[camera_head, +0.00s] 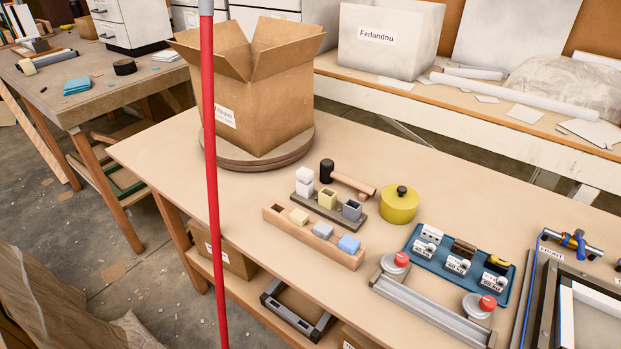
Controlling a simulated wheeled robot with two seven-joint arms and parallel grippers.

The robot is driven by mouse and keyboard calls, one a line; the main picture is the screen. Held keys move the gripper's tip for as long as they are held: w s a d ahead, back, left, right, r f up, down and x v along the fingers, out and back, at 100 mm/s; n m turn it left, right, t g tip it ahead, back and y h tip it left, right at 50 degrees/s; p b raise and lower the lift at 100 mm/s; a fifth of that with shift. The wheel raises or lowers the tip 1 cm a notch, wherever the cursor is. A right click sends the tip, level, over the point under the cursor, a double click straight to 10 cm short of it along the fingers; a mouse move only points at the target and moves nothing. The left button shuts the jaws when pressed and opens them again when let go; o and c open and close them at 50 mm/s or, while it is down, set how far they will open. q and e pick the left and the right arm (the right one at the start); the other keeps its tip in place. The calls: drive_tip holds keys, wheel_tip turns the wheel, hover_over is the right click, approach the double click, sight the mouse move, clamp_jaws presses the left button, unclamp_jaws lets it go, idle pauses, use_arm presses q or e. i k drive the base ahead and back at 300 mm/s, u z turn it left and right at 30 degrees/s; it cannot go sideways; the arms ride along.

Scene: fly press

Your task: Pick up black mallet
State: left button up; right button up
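The black mallet (327,171) lies on the wooden workbench, behind the block holders and left of the yellow pot. Its black head is at the left end, and its light wooden handle (353,184) points right and slightly toward the front. Part of the mallet's lower side is hidden by the blocks in front of it. Neither of my grippers shows in the head view.
An open cardboard box (262,110) stands on a round board left of the mallet. A yellow lidded pot (399,205) is close on the right. A grey block rack (331,211) and wooden tray (268,215) are in front. A red pole (211,180) crosses the view.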

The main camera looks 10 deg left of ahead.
sight(327, 173)
drive_tip(key=z, duration=1.5)
drive_tip(key=k, duration=1.05)
drive_tip(key=u, duration=0.35)
